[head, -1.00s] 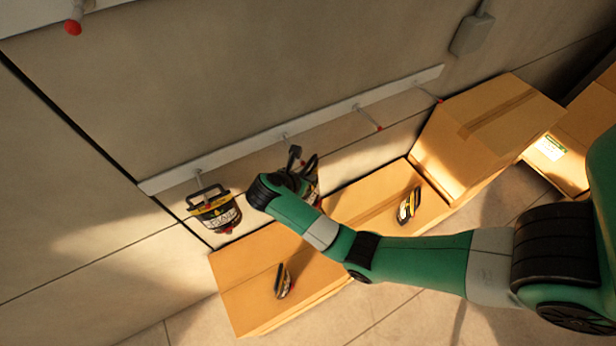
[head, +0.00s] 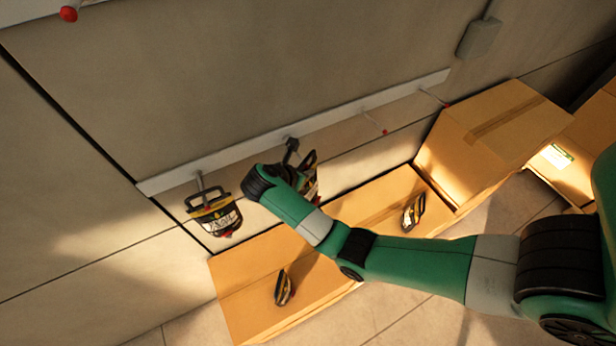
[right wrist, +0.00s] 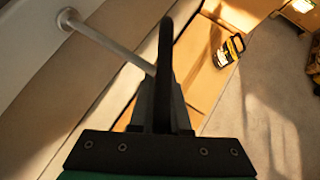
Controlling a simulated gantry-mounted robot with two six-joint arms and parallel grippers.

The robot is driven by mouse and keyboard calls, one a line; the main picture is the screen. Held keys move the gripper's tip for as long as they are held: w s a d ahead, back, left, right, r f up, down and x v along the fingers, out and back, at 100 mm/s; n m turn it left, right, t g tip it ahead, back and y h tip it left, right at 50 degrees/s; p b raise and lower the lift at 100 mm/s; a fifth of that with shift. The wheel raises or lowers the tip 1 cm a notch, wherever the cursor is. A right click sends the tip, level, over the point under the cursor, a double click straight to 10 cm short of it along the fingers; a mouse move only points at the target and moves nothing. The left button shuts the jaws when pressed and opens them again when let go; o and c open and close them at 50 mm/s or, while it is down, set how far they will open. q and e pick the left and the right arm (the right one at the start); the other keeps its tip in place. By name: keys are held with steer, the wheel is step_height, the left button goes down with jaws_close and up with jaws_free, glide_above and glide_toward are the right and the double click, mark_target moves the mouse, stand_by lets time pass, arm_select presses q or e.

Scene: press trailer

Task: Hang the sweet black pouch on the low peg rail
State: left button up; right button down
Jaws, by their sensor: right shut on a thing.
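The low peg rail (head: 235,157) is a pale strip on the wall with several red-tipped pegs. My right gripper (head: 294,158) is at its second peg from the left, shut on a black pouch (head: 311,184) with a yellow band. That pouch is mostly hidden behind my wrist in the head view. In the right wrist view, a dark upright edge (right wrist: 165,50), probably the pouch's handle, stands at the shut jaws, and the peg (right wrist: 112,47) runs up to it. I cannot tell whether the handle is around the peg. My left gripper is out of view.
A similar pouch (head: 217,217) hangs on the leftmost peg. Two more lie on the low cardboard box (head: 245,275), one left (head: 284,288) and one right (head: 412,213). A taller box (head: 490,125) stands right. The two right pegs are bare. A higher peg (head: 69,14) shows top left.

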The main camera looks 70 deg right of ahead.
mark_target(300, 159)
steer(key=w+d+b, duration=0.2)
steer(key=shift+w+d+r+b, duration=0.1)
steer(key=shift+w+r+b, duration=0.15)
steer(key=shift+w+b, duration=0.05)
stand_by(0.4)
steer(key=shift+d+r, duration=0.1)
steer(key=shift+r, duration=0.15)
stand_by(0.4)
steer(key=shift+f, duration=0.25)
steer(key=shift+w+d+f+b, duration=0.3)
steer(key=shift+d+f+b, duration=0.15)
steer(key=shift+b, duration=0.35)
stand_by(0.4)
